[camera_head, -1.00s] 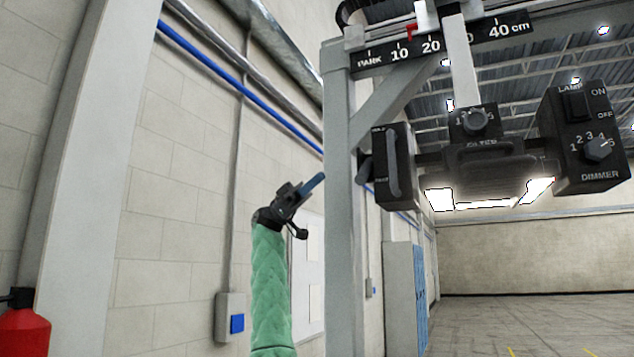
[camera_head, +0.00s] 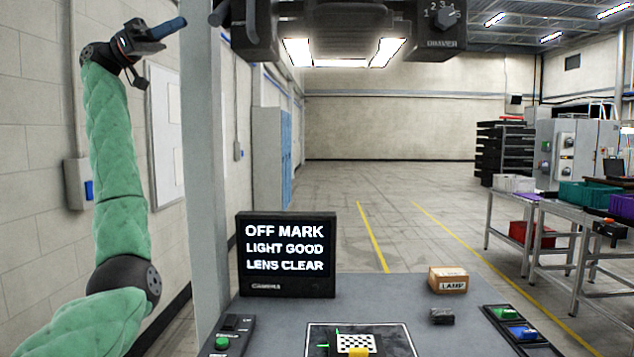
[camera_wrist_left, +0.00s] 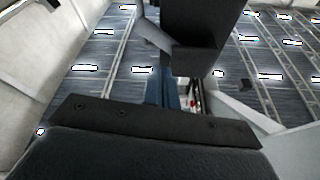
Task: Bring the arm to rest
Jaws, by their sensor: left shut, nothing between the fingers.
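My left arm, in a green quilted sleeve, rises at the left of the head view. Its left gripper (camera_head: 168,28) is raised high, near the grey upright post (camera_head: 207,150), with its blue fingers together and empty, pointing right. I cannot tell whether the fingertips touch the post. In the left wrist view the blue fingers (camera_wrist_left: 166,92) show closed beyond the dark gripper body, with roof beams and lamps behind. My right gripper is in neither view.
A black lamp unit (camera_head: 340,30) hangs right of the post. Below is a grey bench (camera_head: 385,290) with a monitor (camera_head: 286,254) reading "OFF MARK, LIGHT GOOD, LENS CLEAR", a LAMP box (camera_head: 448,279) and a checkered target (camera_head: 356,343). Side tables stand at right; the floor between is open.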

